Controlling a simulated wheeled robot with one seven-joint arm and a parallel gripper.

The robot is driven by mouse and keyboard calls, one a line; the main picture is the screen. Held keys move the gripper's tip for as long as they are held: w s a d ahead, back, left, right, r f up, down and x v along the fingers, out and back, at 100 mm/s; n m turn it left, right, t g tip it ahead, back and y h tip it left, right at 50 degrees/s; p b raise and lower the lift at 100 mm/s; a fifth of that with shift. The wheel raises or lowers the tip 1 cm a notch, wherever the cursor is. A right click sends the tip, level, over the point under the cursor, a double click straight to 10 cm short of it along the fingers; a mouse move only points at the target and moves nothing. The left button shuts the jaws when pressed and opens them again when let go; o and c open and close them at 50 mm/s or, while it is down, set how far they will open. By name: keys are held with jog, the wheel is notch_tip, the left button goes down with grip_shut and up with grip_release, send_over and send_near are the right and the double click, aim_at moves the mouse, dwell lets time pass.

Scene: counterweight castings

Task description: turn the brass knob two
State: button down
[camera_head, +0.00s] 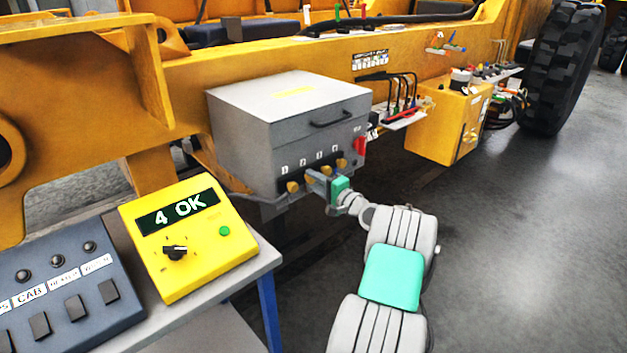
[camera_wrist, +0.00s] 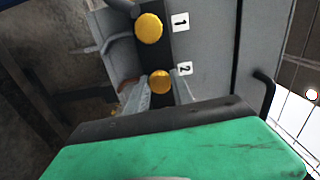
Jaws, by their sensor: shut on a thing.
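A grey box (camera_head: 290,120) on the yellow machine has a row of brass knobs along its lower front, with small number labels above. In the wrist view brass knob two (camera_wrist: 160,79) sits beside the label 2, between the two fingers of my gripper (camera_wrist: 161,92). My gripper is shut on it. In the head view my gripper (camera_head: 312,181) reaches the knob row and mostly hides knob two. Brass knob one (camera_head: 292,187) is just left of the fingers; in the wrist view it shows above them (camera_wrist: 149,28). Its turn angle cannot be read.
Other brass knobs (camera_head: 341,163) lie close on the right. A red part (camera_head: 360,146) is on the box's right side. A yellow tester (camera_head: 190,238) reading "4 OK" and a dark switch panel (camera_head: 65,285) stand at the left. Floor at right (camera_head: 530,240) is clear.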

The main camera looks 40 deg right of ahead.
dwell(0.4)
jog(key=c, duration=1.1)
grip_release()
jog(key=shift+s, duration=0.1)
jog(key=s, duration=0.7)
jog(key=shift+s+d+b, duration=0.15)
jog(key=shift+s+b, duration=0.15)
jog(key=shift+b, duration=0.15)
